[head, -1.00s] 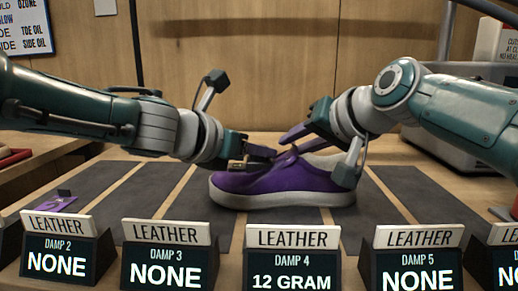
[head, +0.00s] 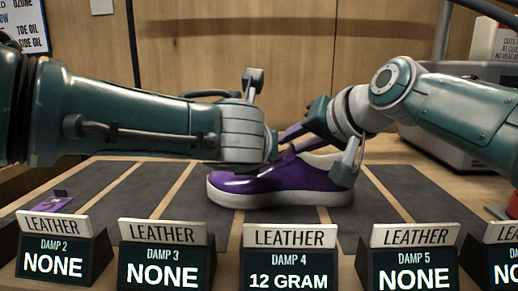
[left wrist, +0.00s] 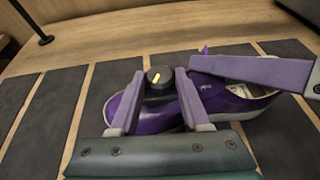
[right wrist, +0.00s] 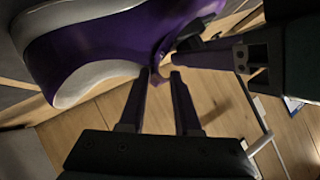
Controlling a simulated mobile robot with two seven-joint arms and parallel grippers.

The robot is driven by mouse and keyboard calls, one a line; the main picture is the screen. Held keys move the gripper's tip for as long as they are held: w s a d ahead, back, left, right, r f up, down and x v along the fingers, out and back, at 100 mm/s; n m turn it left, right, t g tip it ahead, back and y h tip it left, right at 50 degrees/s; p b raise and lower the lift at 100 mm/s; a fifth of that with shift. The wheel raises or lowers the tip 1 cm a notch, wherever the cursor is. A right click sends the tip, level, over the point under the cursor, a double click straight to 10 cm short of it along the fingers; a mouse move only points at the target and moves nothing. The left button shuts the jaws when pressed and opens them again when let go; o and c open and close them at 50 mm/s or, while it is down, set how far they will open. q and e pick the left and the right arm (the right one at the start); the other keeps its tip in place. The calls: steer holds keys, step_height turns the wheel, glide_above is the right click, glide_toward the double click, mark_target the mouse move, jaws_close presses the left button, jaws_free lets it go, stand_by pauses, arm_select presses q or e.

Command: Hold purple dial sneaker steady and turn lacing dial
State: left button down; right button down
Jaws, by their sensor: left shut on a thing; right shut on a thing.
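The purple sneaker (head: 290,183) with a white sole sits upright on a dark mat strip behind the DAMP 4 sign. In the left wrist view, a black lacing dial (left wrist: 160,82) with a yellow mark stands on the purple upper. My left gripper (left wrist: 160,74) is shut on the dial, one finger on each side; in the head view its own wrist hides the fingers. My right gripper (right wrist: 158,74) is shut on a small purple tab (right wrist: 156,78) at the sneaker's edge. The right fingers reach in from above right in the head view.
A row of LEATHER signs stands in front, such as the DAMP 4 sign (head: 290,260) and the DAMP 3 sign (head: 165,260). A purple piece (head: 50,203) lies at left. The mat strips beside the sneaker are bare.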

arm_select(q)
steer(key=shift+a+y, duration=0.15)
steer(key=shift+y, duration=0.15)
steer(key=c, duration=0.6)
jaws_free()
steer(key=shift+c, duration=0.2)
steer(key=shift+s, duration=0.1)
steer(key=shift+s+r, duration=0.2)
steer(key=shift+s, duration=0.2)
steer(key=v, duration=1.1)
